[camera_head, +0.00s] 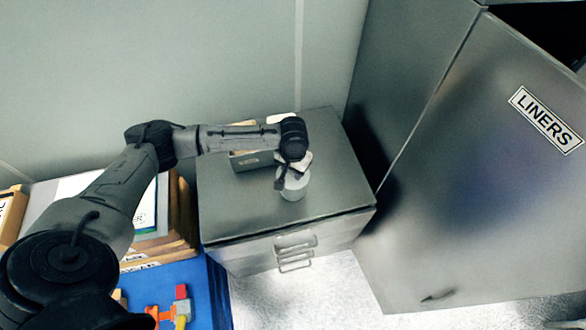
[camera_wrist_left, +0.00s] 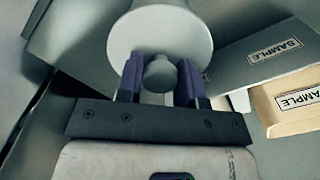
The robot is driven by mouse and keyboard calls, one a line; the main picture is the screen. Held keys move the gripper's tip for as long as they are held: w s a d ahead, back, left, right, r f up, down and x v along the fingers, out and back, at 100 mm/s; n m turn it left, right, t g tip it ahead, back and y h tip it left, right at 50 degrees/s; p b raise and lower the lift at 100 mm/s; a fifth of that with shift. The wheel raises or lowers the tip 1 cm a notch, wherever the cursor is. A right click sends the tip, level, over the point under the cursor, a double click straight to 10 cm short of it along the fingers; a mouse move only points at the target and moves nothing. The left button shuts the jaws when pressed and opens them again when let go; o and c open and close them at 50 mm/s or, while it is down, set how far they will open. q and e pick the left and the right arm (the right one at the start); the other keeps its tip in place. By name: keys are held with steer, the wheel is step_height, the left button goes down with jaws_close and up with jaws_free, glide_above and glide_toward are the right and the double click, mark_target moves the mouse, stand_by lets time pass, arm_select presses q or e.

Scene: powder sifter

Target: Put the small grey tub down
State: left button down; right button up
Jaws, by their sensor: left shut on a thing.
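The small grey tub (camera_head: 294,188) is at the top of the metal cabinet (camera_head: 330,160), near its middle. In the left wrist view its round pale lid (camera_wrist_left: 160,32) with a knob (camera_wrist_left: 159,76) faces the camera. My left gripper (camera_head: 283,175) is above the tub; in the wrist view its two dark fingers (camera_wrist_left: 160,82) are shut on the knob from both sides. Whether the tub's base touches the cabinet top is hard to tell. My right gripper is not in view.
A grey box (camera_head: 250,162) labelled SAMPLE stands behind the tub, beside a tan box (camera_wrist_left: 295,105) also labelled SAMPLE. A tall metal cabinet marked LINERS (camera_head: 480,190) stands at right. Bare cabinet top lies in front and to the right of the tub.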

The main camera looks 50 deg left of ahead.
arm_select(q)
steer(key=c, duration=0.8)
jaws_free()
steer(key=shift+f, duration=0.1)
steer(key=shift+o, duration=0.2)
step_height(320, 180, up, 12)
steer(key=s+d+f+m+t+h, duration=0.1)
steer(key=s+d+f+m, duration=0.2)
steer(key=s+d+f, duration=0.3)
steer(key=s+d+f+m+t+h, duration=0.15)
steer(key=s+d+f, duration=0.3)
steer(key=d, duration=0.45)
steer(key=s+d+f+m, duration=0.1)
steer(key=s+f, duration=0.1)
steer(key=s, duration=0.5)
steer(key=shift+f+t, duration=0.3)
steer(key=shift+t, duration=0.15)
steer(key=shift+o, duration=0.5)
steer(key=s+a+y, duration=0.2)
steer(key=s+a, duration=0.2)
steer(key=s, duration=0.4)
steer(key=shift+s+f, duration=0.2)
steer(key=shift+f, duration=0.1)
